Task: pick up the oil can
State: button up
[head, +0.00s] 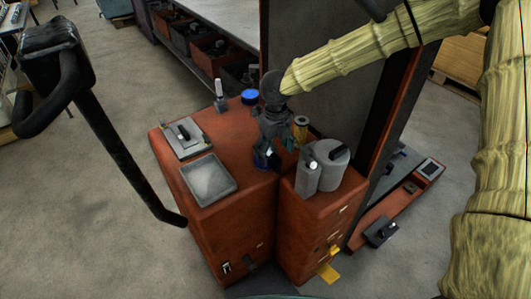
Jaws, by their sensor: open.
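My gripper (268,147) points down over the right part of the left red cabinet top, near the seam with the right cabinet. It is open. A dark blue thing (263,161) shows low between and beside its fingers, mostly hidden by them. This may be the oil can, but its shape is too covered to be sure. I cannot tell whether the fingers touch it. A slim grey bottle-like thing with a pale top (220,97) stands upright at the back of the same cabinet, apart from my gripper.
The left cabinet (225,225) also holds a grey tray (208,180), a flat grey piece with a black part (184,139) and a blue round thing (250,97). Grey cylinders (333,158) and a yellowish spool (301,129) stand close right of my gripper. A dark panel rises behind.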

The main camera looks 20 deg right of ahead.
notch_tip(320, 180, down, 3)
jog(key=shift+r, duration=0.1)
grip_shut()
dwell(0.3)
